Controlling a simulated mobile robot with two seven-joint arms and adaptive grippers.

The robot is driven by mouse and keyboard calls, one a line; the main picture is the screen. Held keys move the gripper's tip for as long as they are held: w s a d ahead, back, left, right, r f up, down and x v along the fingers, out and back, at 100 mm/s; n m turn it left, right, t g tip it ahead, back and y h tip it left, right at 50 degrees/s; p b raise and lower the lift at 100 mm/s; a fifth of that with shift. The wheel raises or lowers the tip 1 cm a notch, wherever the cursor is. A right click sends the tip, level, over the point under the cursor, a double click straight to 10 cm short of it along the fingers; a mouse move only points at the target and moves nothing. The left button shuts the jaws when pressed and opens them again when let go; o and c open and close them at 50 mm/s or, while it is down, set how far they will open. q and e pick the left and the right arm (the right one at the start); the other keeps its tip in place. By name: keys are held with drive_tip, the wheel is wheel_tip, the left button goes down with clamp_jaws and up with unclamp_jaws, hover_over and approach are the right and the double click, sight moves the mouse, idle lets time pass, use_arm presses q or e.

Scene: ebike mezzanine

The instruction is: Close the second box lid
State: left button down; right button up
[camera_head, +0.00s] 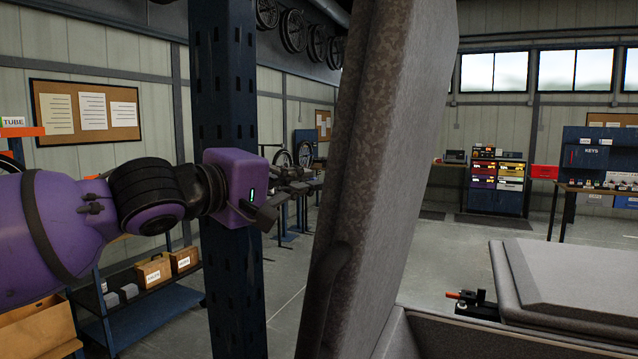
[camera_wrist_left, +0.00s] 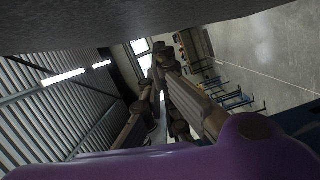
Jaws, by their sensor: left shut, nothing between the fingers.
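A large grey speckled lid (camera_head: 385,150) stands raised and slightly tilted in the middle of the head view. Its lower end meets the grey box rim (camera_head: 440,335) at the bottom. Another grey lid (camera_head: 580,275) lies flat at the lower right. My left gripper (camera_head: 293,184) is just left of the raised lid, shut and empty, with its fingers pointing toward the lid's outer side. I cannot tell whether they touch it. In the left wrist view the shut fingers (camera_wrist_left: 163,65) show below a grey surface (camera_wrist_left: 150,15) that fills the top edge. My right gripper is out of view.
A blue perforated post (camera_head: 232,290) stands behind my left arm. A blue shelf (camera_head: 150,308) with small boxes is at the lower left. A black fitting with an orange tip (camera_head: 468,297) sits beside the flat lid. Open floor (camera_head: 430,250) lies beyond.

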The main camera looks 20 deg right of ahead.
use_arm(q)
drive_tip(key=s, duration=0.1)
drive_tip(key=s+d, duration=0.2)
drive_tip(key=shift+f+p, duration=0.3)
drive_tip(key=shift+s, duration=0.1)
